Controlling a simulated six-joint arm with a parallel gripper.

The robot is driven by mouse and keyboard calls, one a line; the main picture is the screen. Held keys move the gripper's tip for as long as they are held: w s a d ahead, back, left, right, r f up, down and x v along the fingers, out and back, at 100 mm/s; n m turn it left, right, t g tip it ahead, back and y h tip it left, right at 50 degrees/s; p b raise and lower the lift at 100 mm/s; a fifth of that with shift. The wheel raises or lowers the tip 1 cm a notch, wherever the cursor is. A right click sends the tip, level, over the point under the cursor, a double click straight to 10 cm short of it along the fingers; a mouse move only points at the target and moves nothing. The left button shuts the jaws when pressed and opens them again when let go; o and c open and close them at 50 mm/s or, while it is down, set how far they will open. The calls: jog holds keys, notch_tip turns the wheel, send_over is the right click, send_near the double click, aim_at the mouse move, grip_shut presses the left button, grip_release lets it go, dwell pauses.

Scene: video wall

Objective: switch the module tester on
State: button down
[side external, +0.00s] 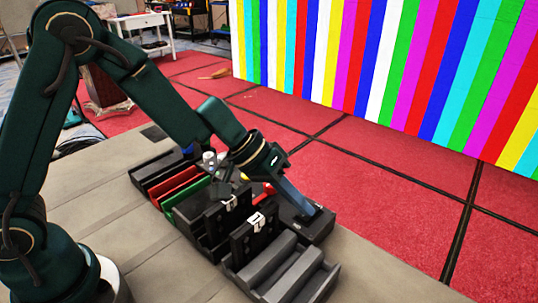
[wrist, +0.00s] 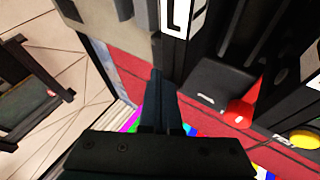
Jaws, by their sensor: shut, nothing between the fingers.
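A low black box (side external: 318,228), which looks like the module tester, stands at the right end of the row on the table. My gripper (side external: 315,209) is shut and empty, pointing down and right, with its fingertips at the top of this box. I cannot tell whether they touch it. In the wrist view my shut gripper (wrist: 158,78) shows from behind. The switch cannot be made out; the fingers may cover it.
Black modules with white labels (side external: 257,221) stand left of my gripper. A grey stepped holder (side external: 285,268) is in front. Red (side external: 181,185) and green (side external: 187,202) holders are farther left. Red (wrist: 240,112) and yellow (wrist: 303,138) round parts show in the wrist view. The near table (side external: 130,240) is clear.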

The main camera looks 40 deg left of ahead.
dwell(0.4)
jog(key=shift+w+r, duration=0.15)
jog(key=shift+r, duration=0.6)
jog(key=shift+w+r, duration=0.2)
jog(key=shift+r, duration=1.05)
jog(key=shift+w+r, duration=0.15)
jog(key=shift+r, duration=1.1)
